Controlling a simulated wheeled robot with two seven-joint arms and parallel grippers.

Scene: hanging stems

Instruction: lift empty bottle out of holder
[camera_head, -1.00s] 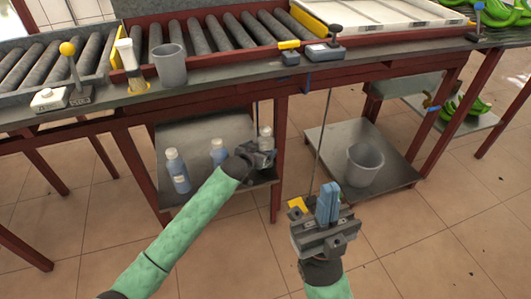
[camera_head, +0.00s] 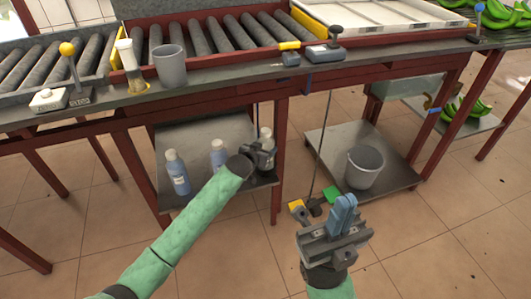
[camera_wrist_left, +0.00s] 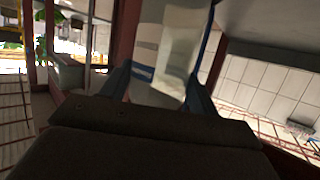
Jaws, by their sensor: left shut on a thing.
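My left gripper (camera_head: 263,152) is low under the table, well away from that holder. It is shut on another bottle (camera_head: 265,134) at the right end of the lower shelf. The left wrist view shows this bottle (camera_wrist_left: 168,50), whitish with a blue band, between the two fingers; its base is hidden. My right gripper (camera_head: 343,212) is in front of the table, its blue fingers together with nothing visible between them.
Two blue-labelled bottles (camera_head: 177,172) (camera_head: 218,155) stand on the lower shelf (camera_head: 205,130). A grey cup (camera_head: 170,66) is on the table. A bucket (camera_head: 364,167) stands on the right lower shelf. A cord (camera_head: 322,140) hangs near my right gripper. Red table legs (camera_head: 278,190) flank the shelf.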

